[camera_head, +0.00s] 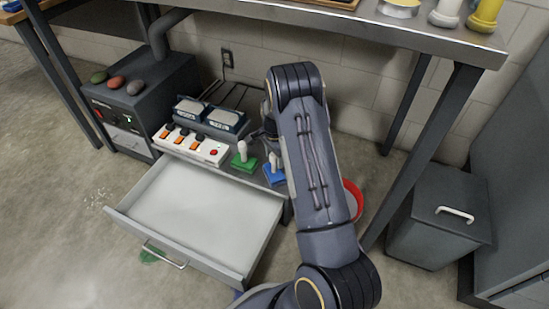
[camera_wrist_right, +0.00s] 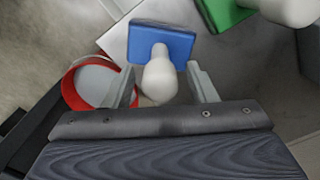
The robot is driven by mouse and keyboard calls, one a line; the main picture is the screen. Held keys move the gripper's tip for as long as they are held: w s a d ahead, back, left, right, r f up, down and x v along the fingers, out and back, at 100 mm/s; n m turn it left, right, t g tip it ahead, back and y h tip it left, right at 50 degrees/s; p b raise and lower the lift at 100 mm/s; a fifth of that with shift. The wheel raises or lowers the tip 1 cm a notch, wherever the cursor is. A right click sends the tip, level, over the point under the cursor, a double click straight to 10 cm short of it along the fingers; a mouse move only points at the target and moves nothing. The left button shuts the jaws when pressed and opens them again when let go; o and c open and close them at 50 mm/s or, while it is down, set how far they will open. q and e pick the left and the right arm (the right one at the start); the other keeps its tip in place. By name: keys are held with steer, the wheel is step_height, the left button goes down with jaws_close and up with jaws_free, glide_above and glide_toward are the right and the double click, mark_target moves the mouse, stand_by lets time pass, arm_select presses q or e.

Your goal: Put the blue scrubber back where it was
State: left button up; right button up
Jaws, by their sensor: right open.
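The blue scrubber (camera_head: 275,179), a blue block with a white knobbed handle, stands on the cabinet top behind the open drawer, partly covered by my right arm. It also shows in the right wrist view (camera_wrist_right: 161,42), its white handle between my right gripper's fingers. My right gripper (camera_wrist_right: 161,66) is open around the handle, with gaps seen on both sides. In the head view my arm mostly hides this gripper. A green scrubber (camera_head: 243,165) with a white handle stands just left of the blue one; it shows too in the right wrist view (camera_wrist_right: 228,12). My left gripper is out of view.
The drawer (camera_head: 205,209) is pulled out and empty. A white switch box (camera_head: 190,146) and two dark trays (camera_head: 206,120) sit left of the scrubbers. A red-rimmed bucket (camera_head: 354,197) is on the right. A table (camera_head: 420,40) overhangs the back; a grey bin (camera_head: 437,220) stands right.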

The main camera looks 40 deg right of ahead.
step_height(320, 180, up, 11)
steer(key=p, duration=0.4)
steer(key=shift+f, duration=0.2)
steer(key=s+a+r+n+t+y, duration=0.2)
steer(key=s+a+r+n, duration=0.3)
steer(key=r, duration=0.4)
steer(key=s+a+r+n+t+y, duration=0.1)
steer(key=s+a+r+n, duration=0.1)
steer(key=s+a+r, duration=0.6)
steer(key=s+a+r+n+t, duration=0.1)
steer(key=s+a+n, duration=0.4)
steer(key=s, duration=0.2)
steer(key=s+a+r+n+t, duration=0.1)
steer(key=s+a+n, duration=0.3)
steer(key=s, duration=0.4)
steer(key=shift+a+r+n+t+y, duration=0.3)
steer(key=shift+a+r+n+y, duration=0.1)
steer(key=shift+r+n, duration=0.15)
